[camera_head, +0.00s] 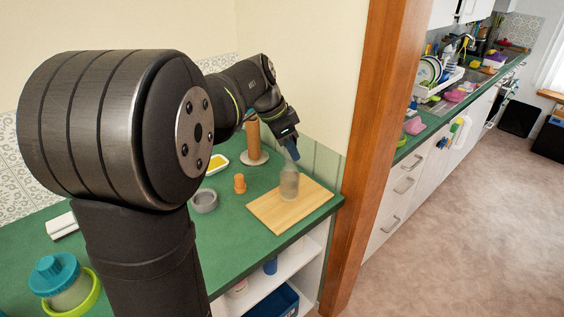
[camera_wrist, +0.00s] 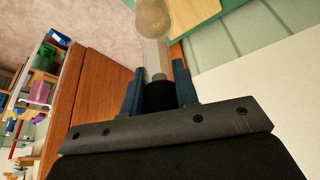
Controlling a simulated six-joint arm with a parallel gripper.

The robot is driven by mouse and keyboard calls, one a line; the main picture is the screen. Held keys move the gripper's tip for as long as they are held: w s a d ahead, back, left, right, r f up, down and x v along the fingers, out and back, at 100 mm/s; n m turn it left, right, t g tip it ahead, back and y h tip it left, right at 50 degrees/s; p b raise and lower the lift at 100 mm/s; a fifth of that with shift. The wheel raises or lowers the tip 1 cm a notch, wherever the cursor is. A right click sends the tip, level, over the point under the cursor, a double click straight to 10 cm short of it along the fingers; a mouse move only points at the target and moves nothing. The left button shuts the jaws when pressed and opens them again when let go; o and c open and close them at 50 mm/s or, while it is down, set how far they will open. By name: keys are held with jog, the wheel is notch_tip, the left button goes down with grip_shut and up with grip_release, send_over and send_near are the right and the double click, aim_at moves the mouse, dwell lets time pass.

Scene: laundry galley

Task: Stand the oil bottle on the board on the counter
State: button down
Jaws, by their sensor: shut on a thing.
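The oil bottle (camera_head: 289,183) is clear with pale contents and stands upright or nearly so at the wooden board (camera_head: 262,211) on the green counter. In the head view its base appears over the board, but I cannot tell whether it touches. My gripper (camera_head: 291,150) is above it, shut on the bottle's neck. In the wrist view the bottle (camera_wrist: 152,35) extends away between the blue fingers of my gripper (camera_wrist: 160,88), with its dark top between them. A corner of the board (camera_wrist: 197,14) shows beside the bottle there.
An orange pepper mill-like piece (camera_head: 239,184), a grey bowl (camera_head: 204,200) and a paper-roll holder (camera_head: 254,158) stand left of the board. A yellow-filled dish (camera_head: 216,164) is behind them. A wooden door post (camera_head: 375,130) rises close to the board's right. The board's front part is clear.

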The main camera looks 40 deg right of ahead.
notch_tip(320, 180, down, 6)
jog(key=w, duration=0.2)
jog(key=shift+w+a+r, duration=0.2)
jog(key=shift+w, duration=0.2)
jog(key=c, duration=1.1)
grip_release()
jog(key=shift+f, duration=0.15)
jog(key=v, duration=1.2)
